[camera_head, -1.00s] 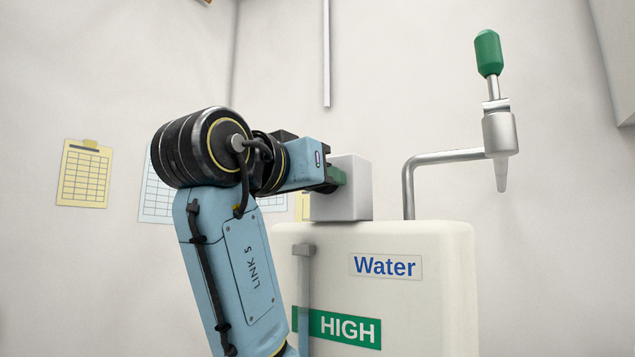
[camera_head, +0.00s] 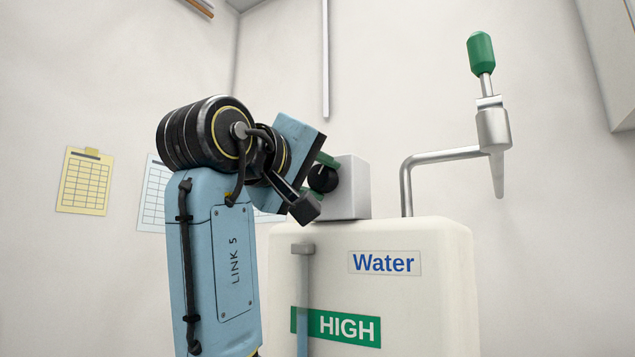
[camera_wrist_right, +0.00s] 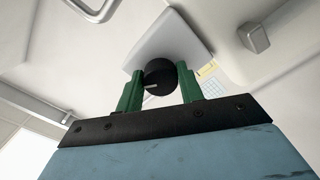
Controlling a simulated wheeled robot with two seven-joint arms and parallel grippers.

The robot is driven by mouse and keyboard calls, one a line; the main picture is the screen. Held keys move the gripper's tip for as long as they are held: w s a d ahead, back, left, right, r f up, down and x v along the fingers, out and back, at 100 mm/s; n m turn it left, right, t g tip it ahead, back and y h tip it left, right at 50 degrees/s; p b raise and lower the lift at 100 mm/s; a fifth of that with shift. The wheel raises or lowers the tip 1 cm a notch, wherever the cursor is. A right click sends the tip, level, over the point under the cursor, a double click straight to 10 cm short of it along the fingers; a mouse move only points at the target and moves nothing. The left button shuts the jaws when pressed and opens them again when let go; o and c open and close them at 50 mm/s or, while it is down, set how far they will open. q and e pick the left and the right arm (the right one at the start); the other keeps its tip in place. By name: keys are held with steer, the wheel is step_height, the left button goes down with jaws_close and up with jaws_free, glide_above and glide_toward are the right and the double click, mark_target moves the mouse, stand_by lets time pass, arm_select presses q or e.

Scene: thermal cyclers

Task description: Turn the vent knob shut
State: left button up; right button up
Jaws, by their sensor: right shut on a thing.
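The vent knob (camera_head: 322,178) is a round black knob on the left-facing side of a grey box (camera_head: 350,190), which sits on top of the water tank (camera_head: 440,300). In the right wrist view the knob (camera_wrist_right: 160,72) shows a short white mark and sits between my two green fingers. My right gripper (camera_head: 321,176) is shut on the knob, its blue body tilted; it also shows in the right wrist view (camera_wrist_right: 159,78). The fingers partly cover the knob's edges. My left gripper is not in view.
A bent metal tap (camera_head: 440,157) with a green handle (camera_head: 481,54) rises from the tank to the right of the box. The tank carries a "Water" label (camera_head: 384,263) and a green "HIGH" label (camera_head: 345,327). Charts (camera_head: 84,180) hang on the wall behind.

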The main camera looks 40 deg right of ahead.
steer(key=n+b, duration=0.1)
steer(key=n, duration=0.5)
steer(key=shift+n, duration=0.3)
stand_by(0.4)
steer(key=o, duration=1)
steer(key=b+v, duration=0.1)
steer(key=v, duration=1.2)
steer(key=shift+a, duration=0.2)
steer(key=shift+r, duration=0.15)
